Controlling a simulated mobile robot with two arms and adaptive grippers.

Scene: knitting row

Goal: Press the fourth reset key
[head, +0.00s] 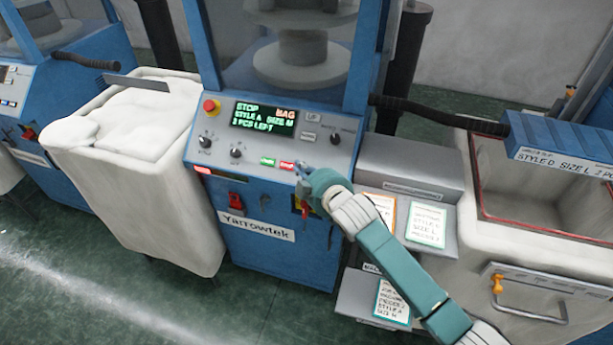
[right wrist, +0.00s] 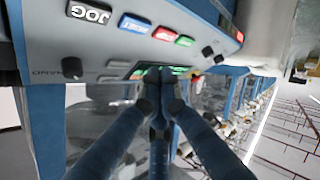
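A blue knitting machine labelled Yarrowtek (head: 256,227) has a sloped grey control panel (head: 215,165). Its display (head: 263,118) reads STOP, MAG, STYLE A SIZE M, 2 PCS LEFT. A green key (head: 267,161) and a red key (head: 287,165) show on the panel's lower edge. My right gripper (head: 302,167) is at this edge, just right of the red key, and covers what lies behind it. In the right wrist view a key marked JOG (right wrist: 90,13) and a blue key (right wrist: 135,23) also show, upside down. The right fingertips meet, with nothing between them. Contact with a key cannot be told.
A red stop button (head: 211,107) and several knobs sit on the panel. A bin of white fabric (head: 138,120) stands left, beside another machine (head: 55,95). Grey ledges with cards (head: 427,226) and an open bin (head: 488,200) are on the right.

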